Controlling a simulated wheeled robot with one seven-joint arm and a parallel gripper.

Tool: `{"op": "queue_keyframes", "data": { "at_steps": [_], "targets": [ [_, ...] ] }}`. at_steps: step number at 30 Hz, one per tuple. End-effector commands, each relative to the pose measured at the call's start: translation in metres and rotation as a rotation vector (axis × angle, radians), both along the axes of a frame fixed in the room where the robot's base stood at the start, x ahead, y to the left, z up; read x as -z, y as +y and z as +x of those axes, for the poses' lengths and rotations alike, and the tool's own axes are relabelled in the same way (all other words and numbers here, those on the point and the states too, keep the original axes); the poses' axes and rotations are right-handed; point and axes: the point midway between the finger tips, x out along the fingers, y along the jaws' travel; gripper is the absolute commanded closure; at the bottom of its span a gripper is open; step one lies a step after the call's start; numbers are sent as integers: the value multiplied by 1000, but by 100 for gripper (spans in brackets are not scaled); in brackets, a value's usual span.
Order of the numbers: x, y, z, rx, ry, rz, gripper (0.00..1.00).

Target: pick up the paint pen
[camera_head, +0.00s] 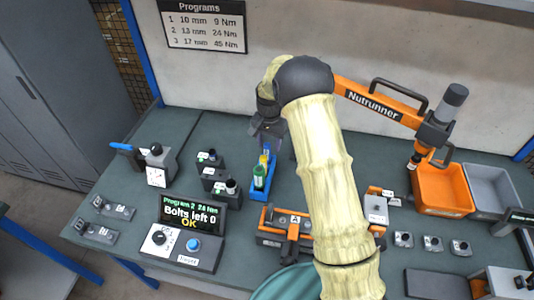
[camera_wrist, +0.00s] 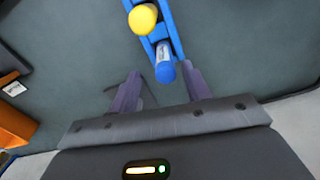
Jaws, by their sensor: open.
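A blue holder (camera_head: 270,185) stands on the bench, with upright pens in it. In the wrist view, the holder (camera_wrist: 174,30) carries a yellow round-topped item (camera_wrist: 143,18) and a pen with a blue end (camera_wrist: 164,66). I cannot tell which is the paint pen. My gripper (camera_wrist: 162,90) is open and empty, its fingers pointing toward the holder, the blue end just ahead between them. In the head view my gripper (camera_head: 266,128) is above the holder's far end.
Dark socket blocks (camera_head: 214,174) stand left of the holder, with a control box (camera_head: 180,246) in front. An orange clamp fixture (camera_head: 290,228) is to the right. The Nutrunner arm (camera_head: 380,103) and an orange bin (camera_head: 440,188) are further right.

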Motion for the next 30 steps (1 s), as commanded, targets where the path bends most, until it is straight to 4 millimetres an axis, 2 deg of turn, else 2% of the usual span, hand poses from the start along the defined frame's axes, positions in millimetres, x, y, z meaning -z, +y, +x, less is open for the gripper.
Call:
{"op": "queue_keyframes", "data": {
  "at_steps": [11,14,22,30],
  "targets": [
    [3,0,0,0,0,0,52],
    [10,2,0,0,2,0,52],
    [46,7,2,0,3,-1,52],
    [54,7,2,0,-1,0,52]
  ]
}}
